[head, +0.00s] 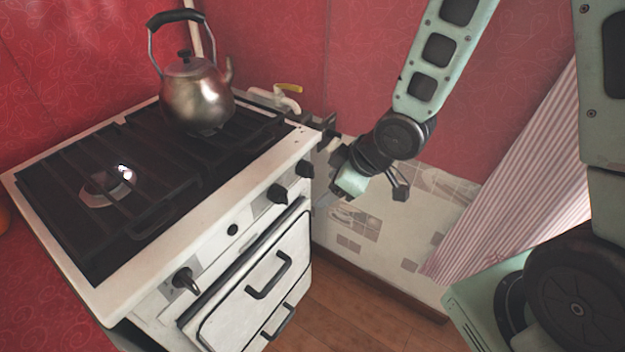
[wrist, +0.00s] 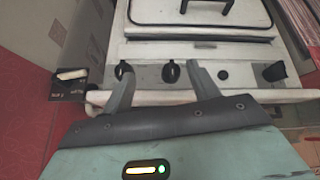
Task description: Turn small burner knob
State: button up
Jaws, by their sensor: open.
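The white stove's front panel carries black knobs. In the head view one knob (head: 186,281) is near the left end, and two more, a middle knob (head: 280,193) and a far-right knob (head: 304,166), sit close together. No mark shows which serves the small burner. My gripper (head: 325,199) is open and empty, just off the front panel near the right pair. In the wrist view my gripper (wrist: 161,72) has one knob (wrist: 171,73) showing between its fingers and another knob (wrist: 122,69) beside the left finger. Contact cannot be told. The single knob (wrist: 272,72) stands apart at right.
A metal kettle (head: 196,98) stands on the black grates (head: 150,205) at the back. The oven door (head: 255,265) below the panel has a protruding handle (head: 268,276).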

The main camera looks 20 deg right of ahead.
notch_tip(320, 180, down, 6)
jog(key=w+d+t+y+b, duration=0.2)
jog(key=d, duration=0.1)
jog(key=m+t+y+b, duration=0.3)
jog(key=t+y+b, duration=0.15)
jog(key=t, duration=0.25)
send_near(314, 173)
jog(key=x, duration=1)
jog(key=shift+w+a+p, duration=0.15)
jog(key=shift+w+p, duration=0.05)
jog(key=shift+p, duration=0.15)
jog(key=c, duration=1)
